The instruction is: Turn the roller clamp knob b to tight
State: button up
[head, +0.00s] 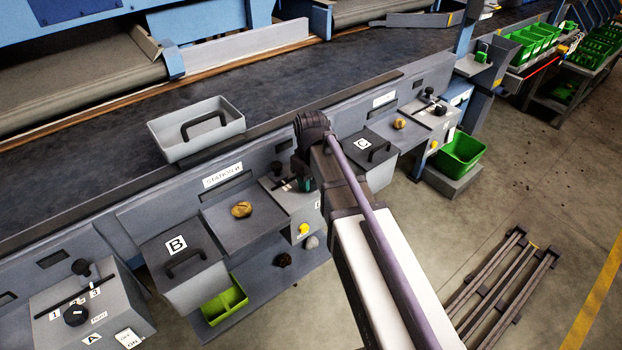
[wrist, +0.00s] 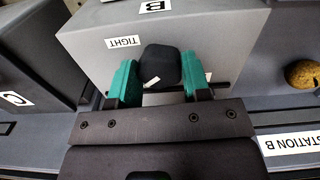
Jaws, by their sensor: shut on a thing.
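The black clamp knob (wrist: 161,66) sits on the grey control box (wrist: 235,50) marked B, in the wrist view. My gripper (wrist: 160,80) has its two green finger pads on either side of the knob and is shut on it. A short white mark shows on the knob's face, low and left of its middle. The TIGHT label (wrist: 123,42) is up and left of the knob, upside down in this view. In the head view my gripper (head: 301,184) is over the station's control box (head: 287,203), and my arm hides the knob.
A lidded bin B (head: 183,252) and a tray with a potato (head: 241,209) lie left of the control box. A yellow button (head: 303,229) is on its front. Bin C (head: 365,150) stands close on the right. A grey handled tub (head: 195,130) stands behind.

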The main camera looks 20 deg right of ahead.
aim_at(311, 181)
jog(key=m, duration=1.3)
jog(key=shift+m, duration=0.4)
jog(key=o, duration=0.9)
notch_tip(311, 181, up, 11)
jog(key=p, duration=1.1)
jog(key=shift+f, duration=0.1)
